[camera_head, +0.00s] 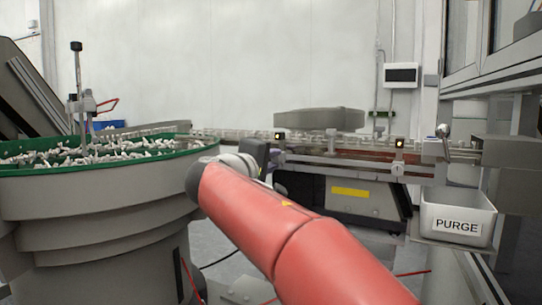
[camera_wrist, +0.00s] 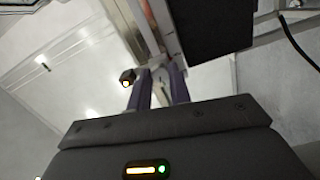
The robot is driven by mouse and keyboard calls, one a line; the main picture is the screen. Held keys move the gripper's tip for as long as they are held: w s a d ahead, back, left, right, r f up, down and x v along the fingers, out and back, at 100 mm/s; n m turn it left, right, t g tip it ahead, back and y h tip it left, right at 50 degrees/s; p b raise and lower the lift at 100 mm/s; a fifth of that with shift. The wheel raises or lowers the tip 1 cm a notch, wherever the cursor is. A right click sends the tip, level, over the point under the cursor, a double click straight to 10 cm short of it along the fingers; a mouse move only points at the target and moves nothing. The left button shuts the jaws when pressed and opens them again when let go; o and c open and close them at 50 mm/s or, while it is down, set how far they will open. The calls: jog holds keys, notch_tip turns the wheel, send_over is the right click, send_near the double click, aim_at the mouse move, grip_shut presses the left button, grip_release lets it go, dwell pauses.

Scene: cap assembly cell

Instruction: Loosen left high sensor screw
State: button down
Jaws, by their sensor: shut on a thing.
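The left high sensor is a small dark block with a glowing light on the rail in the head view (camera_head: 279,136). It also shows in the wrist view (camera_wrist: 127,76), just left of my fingertips. My gripper (camera_wrist: 157,74) has both purple-grey fingers around a small pale piece beside that sensor, where its screw sits. The fingers are shut on it. The screw itself is mostly hidden between the fingertips.
A second lit sensor (camera_head: 399,143) sits further right on the rail (camera_head: 340,158). A large bowl feeder (camera_head: 70,196) with a green rim and many white caps stands at the left. A white PURGE bin (camera_head: 457,220) hangs at the right. A dark cable (camera_wrist: 298,42) is in the wrist view.

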jog(key=n+p, duration=0.1)
jog(key=n, duration=0.4)
jog(key=shift+n+p, duration=0.3)
jog(key=shift+n, duration=0.1)
jog(key=n, duration=0.4)
jog(key=shift+f+n, duration=0.1)
jog(key=shift+n, duration=0.6)
jog(key=c, duration=1.3)
grip_release()
jog(key=shift+s, duration=0.1)
jog(key=b+v, duration=0.1)
jog(key=v, duration=0.6)
jog(key=shift+s+a, duration=0.25)
jog(key=shift+s, duration=0.05)
